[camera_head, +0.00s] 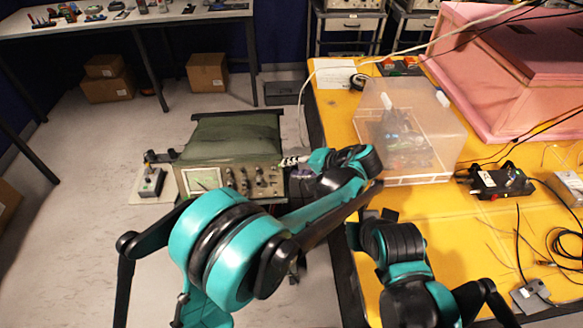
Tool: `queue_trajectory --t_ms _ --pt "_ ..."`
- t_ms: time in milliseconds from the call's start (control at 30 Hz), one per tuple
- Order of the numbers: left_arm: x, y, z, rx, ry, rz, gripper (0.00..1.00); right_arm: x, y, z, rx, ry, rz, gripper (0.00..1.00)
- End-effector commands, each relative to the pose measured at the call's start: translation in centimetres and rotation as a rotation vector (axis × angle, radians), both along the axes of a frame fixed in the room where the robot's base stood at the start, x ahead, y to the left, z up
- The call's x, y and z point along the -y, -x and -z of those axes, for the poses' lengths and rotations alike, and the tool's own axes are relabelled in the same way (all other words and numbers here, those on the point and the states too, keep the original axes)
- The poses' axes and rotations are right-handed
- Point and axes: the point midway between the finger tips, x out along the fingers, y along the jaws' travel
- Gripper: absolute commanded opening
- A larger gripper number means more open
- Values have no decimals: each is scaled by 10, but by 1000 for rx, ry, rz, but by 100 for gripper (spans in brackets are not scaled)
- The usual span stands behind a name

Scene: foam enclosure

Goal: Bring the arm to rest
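My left arm comes in from the lower left, with a large teal and black joint in the foreground, and bends back at a wrist over the table's left edge. My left gripper (292,161) points left from that wrist, its small ribbed tip next to the right side of a green instrument. The tip is too small to tell whether it is open or shut, and I see nothing clearly held. My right arm (394,240) rises from the lower right over the yellow table, folded. Its gripper does not show.
The green instrument (235,137) stands left of the yellow table (452,232). A clear box (432,115), a pink foam enclosure (510,70), a black device (497,181) and loose cables occupy the table. Cardboard boxes (207,73) stand under the back bench.

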Motion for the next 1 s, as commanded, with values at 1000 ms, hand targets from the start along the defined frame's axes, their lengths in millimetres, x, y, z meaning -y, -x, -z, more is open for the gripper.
queue_trajectory --t_ms 1000 --pt "-204 131 -49 -45 586 -102 32 0 0 0 0 0 0 0"
